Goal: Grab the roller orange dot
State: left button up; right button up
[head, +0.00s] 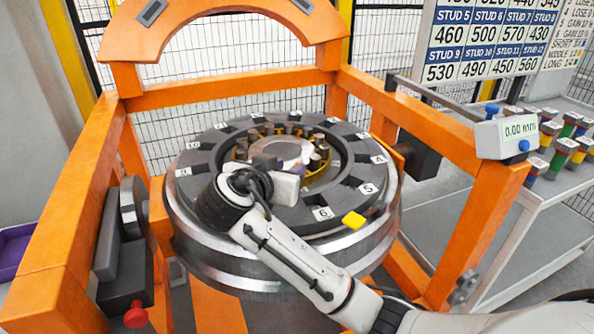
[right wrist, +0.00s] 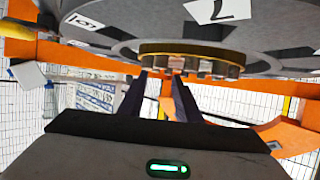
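A ring of several grey-brown rollers (head: 316,160) stands around the hub of the large grey wheel assembly (head: 215,205). I cannot make out an orange dot on any roller. My right gripper (head: 267,162) reaches over the wheel from the lower right, its fingers near the hub's pale centre. In the right wrist view its two dark fingers (right wrist: 162,78) are apart with nothing between them. Beyond the tips, several rollers (right wrist: 205,68) line a brass-coloured ring (right wrist: 190,48). My wrist hides part of the ring in the head view. My left gripper is not in view.
An orange gantry frame (head: 225,92) surrounds the wheel. A gauge reading 0.00 mm (head: 520,130) sits on the right beam. A shelf (head: 545,200) with several coloured studs (head: 562,152) stands at right.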

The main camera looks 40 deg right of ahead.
jog(key=p+x, duration=0.1)
jog(key=x, duration=0.4)
jog(key=shift+s+d+f, duration=0.1)
jog(key=shift+f, duration=0.05)
jog(key=shift+d+f, duration=0.1)
jog(key=shift+w, duration=0.2)
grip_shut()
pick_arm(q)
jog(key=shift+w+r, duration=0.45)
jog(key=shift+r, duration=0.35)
